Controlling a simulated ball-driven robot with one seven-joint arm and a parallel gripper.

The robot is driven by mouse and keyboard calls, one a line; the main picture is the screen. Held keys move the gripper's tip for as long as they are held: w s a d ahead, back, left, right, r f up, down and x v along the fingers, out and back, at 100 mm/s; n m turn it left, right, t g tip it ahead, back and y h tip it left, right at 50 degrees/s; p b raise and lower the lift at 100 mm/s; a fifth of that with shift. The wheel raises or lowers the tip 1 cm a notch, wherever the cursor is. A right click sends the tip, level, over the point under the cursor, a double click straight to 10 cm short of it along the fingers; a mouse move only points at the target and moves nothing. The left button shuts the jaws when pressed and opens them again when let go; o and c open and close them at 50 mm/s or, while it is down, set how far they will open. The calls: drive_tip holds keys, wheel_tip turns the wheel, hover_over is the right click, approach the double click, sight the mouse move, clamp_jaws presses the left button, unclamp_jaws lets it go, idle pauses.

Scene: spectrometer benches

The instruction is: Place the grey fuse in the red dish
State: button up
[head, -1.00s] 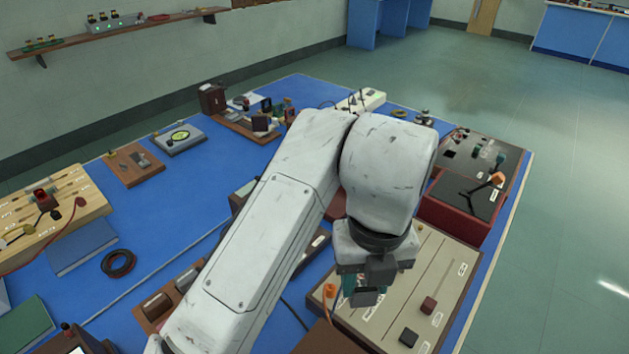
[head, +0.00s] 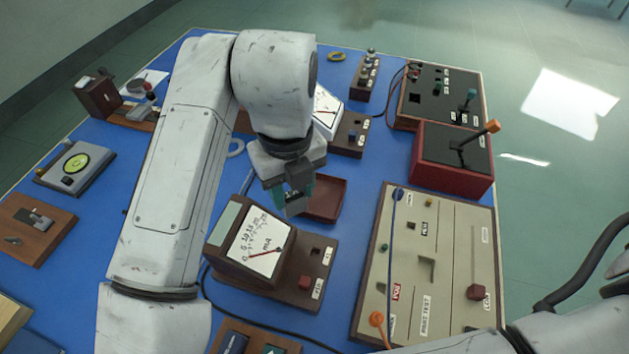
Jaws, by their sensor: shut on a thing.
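My gripper (head: 291,194), with teal fingertips, points down and is shut on a small grey piece, which looks like the grey fuse (head: 293,201). The fuse is mostly hidden between the fingers. The red dish (head: 332,204) is a shallow, dark red square tray on the blue bench. In the head view the gripper overlaps the dish's left side and hides part of it. The gripper looks raised above the bench; its exact height over the dish I cannot tell.
A milliammeter on a wooden base (head: 265,252) stands just in front of the dish. A beige fuse-test panel (head: 455,245) lies to the right, with a red lever box (head: 450,165) behind it. Another meter (head: 325,108) stands behind the gripper.

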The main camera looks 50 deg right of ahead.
drive_tip(key=d+f, duration=0.2)
drive_tip(key=d, duration=0.1)
drive_tip(key=w+d+f, duration=0.1)
drive_tip(key=d+f, duration=0.1)
drive_tip(key=d, duration=0.1)
drive_tip(key=w+d+f+p, duration=0.1)
drive_tip(key=d+f, duration=0.2)
drive_tip(key=shift+d+f, duration=0.1)
drive_tip(key=shift+d, duration=0.05)
drive_tip(key=shift+w+d+f, duration=0.1)
drive_tip(key=shift+d+f, duration=0.2)
drive_tip(key=shift+f, duration=0.05)
drive_tip(key=shift+d+f, duration=0.2)
drive_tip(key=shift+f, duration=1.6)
drive_tip(key=shift+f, duration=0.2)
drive_tip(key=o, duration=1)
drive_tip(key=shift+o, duration=0.2)
drive_tip(key=shift+r, duration=0.1)
